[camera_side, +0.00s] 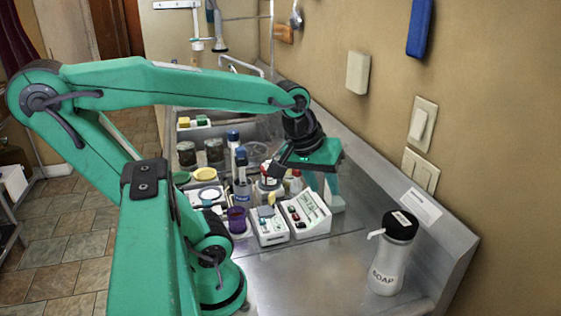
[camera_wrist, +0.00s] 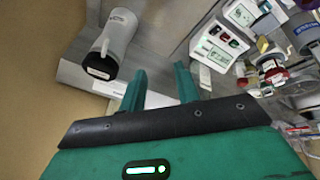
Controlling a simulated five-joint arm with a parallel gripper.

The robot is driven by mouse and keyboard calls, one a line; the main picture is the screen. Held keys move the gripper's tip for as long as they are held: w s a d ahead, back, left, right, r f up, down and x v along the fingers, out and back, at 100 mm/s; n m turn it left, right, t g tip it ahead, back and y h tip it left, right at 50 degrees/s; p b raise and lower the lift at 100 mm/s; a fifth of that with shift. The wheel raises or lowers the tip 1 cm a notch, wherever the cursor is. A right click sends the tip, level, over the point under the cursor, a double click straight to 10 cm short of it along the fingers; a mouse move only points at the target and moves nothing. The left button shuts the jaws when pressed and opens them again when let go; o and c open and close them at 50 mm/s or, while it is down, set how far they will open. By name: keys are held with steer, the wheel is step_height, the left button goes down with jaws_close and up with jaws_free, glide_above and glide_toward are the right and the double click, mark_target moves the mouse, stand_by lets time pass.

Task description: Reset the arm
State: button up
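My gripper (camera_side: 323,190) hangs from my raised, forward-reaching arm, pointing down above the right part of the steel counter, close to the wall. In the wrist view my gripper (camera_wrist: 160,82) shows two green fingers standing apart, with no object held between them. Two white boxes with small coloured parts, the right one (camera_side: 306,214) and the left one (camera_side: 269,226), stand just left of the fingers.
A soap bottle (camera_side: 388,265) with a black top stands at the right; it also shows in the wrist view (camera_wrist: 112,45). Bottles, a purple cup (camera_side: 237,221) and dishes crowd the counter left of the gripper. The wall carries switches (camera_side: 421,128).

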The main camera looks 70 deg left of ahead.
steer(key=d+m, duration=0.1)
steer(key=m, duration=0.1)
steer(key=s+d+m, duration=0.1)
steer(key=d+m, duration=0.1)
steer(key=m, duration=0.1)
steer(key=s+d+m+t, duration=0.1)
steer(key=m, duration=0.2)
steer(key=shift+d+r+h, duration=0.2)
steer(key=shift+r+h, duration=0.2)
stand_by(0.5)
